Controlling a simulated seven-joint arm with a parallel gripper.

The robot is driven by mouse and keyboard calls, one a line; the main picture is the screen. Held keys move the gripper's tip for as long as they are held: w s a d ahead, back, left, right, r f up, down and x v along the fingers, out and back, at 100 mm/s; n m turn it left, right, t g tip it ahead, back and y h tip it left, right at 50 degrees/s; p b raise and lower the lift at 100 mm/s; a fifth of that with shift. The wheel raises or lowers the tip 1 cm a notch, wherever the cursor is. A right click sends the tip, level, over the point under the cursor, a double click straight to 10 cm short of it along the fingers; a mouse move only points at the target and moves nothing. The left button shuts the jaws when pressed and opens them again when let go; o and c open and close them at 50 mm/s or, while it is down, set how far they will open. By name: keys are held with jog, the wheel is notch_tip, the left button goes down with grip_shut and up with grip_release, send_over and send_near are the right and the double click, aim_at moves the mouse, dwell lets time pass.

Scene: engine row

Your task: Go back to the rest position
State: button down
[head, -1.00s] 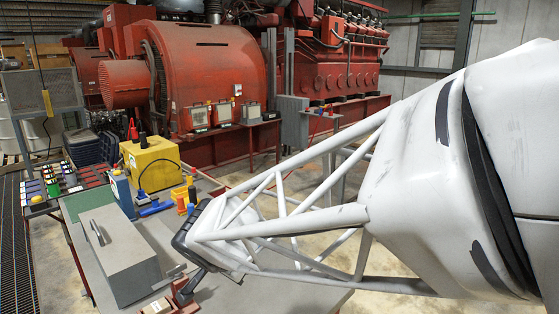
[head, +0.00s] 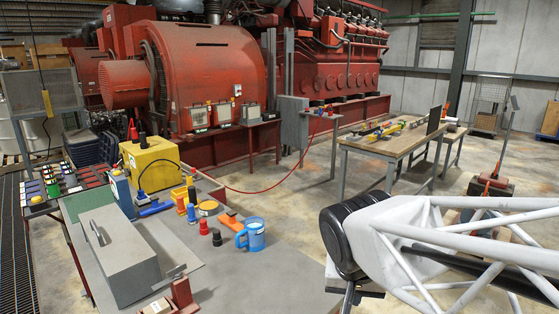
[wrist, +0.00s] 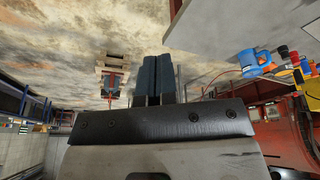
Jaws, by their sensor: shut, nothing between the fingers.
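My gripper (wrist: 154,78) shows in the wrist view with its two dark fingers side by side, shut and empty. Behind the fingers lies bare, stained floor, with nothing touching them. In the head view my white lattice arm comes in from the right, and its dark wrist end is at the lower right, to the right of the grey workbench (head: 215,276). The fingers are cut off or hidden there.
On the workbench stand a grey toolbox (head: 118,256), a blue mug (head: 256,235), a yellow box (head: 152,163) and several small items. A wooden table (head: 385,145) stands further back. A red engine (head: 210,75) fills the back. Open floor lies between bench and table.

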jog(key=s+d+n+y, duration=0.1)
jog(key=s+d+n, duration=0.1)
jog(key=s+d, duration=0.3)
jog(key=s, duration=0.2)
jog(key=shift+s+d+g, duration=0.25)
jog(key=shift+s+g, duration=0.05)
jog(key=shift+s, duration=0.1)
jog(key=shift+f, duration=0.1)
dwell(2.0)
